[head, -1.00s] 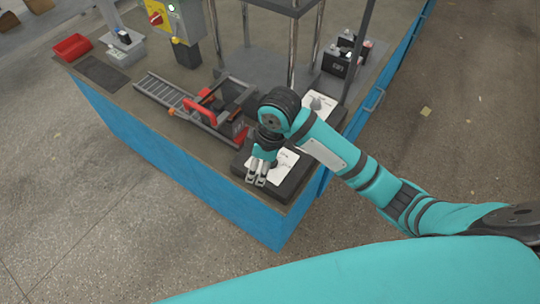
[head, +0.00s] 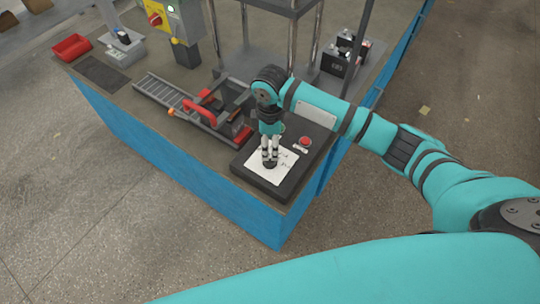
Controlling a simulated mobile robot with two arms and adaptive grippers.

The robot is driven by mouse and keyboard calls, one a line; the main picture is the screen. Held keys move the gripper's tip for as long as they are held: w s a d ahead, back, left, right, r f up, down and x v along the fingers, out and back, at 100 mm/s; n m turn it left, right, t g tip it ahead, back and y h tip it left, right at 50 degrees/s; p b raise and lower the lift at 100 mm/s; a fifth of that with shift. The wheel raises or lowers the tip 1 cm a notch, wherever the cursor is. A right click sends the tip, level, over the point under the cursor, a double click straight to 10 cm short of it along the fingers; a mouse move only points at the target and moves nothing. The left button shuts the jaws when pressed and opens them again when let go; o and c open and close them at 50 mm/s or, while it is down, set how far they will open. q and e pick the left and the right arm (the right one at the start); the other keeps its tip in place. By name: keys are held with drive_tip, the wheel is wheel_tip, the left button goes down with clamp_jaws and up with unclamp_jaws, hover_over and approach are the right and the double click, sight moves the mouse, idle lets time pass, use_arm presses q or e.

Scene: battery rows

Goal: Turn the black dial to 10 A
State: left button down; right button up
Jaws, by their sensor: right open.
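The dark control box (head: 283,188) lies on the near corner of the bench, with a white marked panel (head: 285,160) on top. A small part of the black dial (head: 269,164) shows on that panel, just below my fingertips. My right gripper (head: 270,158) points down over the dial with its fingers apart. Its fingers hide much of the dial, and I cannot tell whether they touch it. The markings are too small to read, so the dial's setting cannot be told. My left gripper is out of view.
A red button (head: 305,142) sits on the box, right of the panel. A rail with a red-handled clamp (head: 200,108) lies to the left. Black batteries (head: 340,62), a red bin (head: 72,47) and a yellow switch box (head: 170,18) stand further back.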

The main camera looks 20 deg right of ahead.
sight(270, 158)
wheel_tip(270, 158, down, 8)
drive_tip(key=shift+r, duration=0.15)
drive_tip(key=shift+c, duration=0.4)
drive_tip(key=c, duration=1.1)
drive_tip(key=shift+o, duration=0.2)
drive_tip(key=shift+a+r+m+p, duration=0.1)
drive_tip(key=shift+r+m+p, duration=0.1)
drive_tip(key=shift+m+p, duration=0.65)
drive_tip(key=m+p, duration=0.2)
drive_tip(key=shift+r+p, duration=0.1)
drive_tip(key=shift+p, duration=0.3)
drive_tip(key=m+p, duration=0.2)
drive_tip(key=m, duration=0.1)
drive_tip(key=shift+f+m+p, duration=0.2)
drive_tip(key=shift+m+p, duration=0.75)
drive_tip(key=shift+m, duration=0.1)
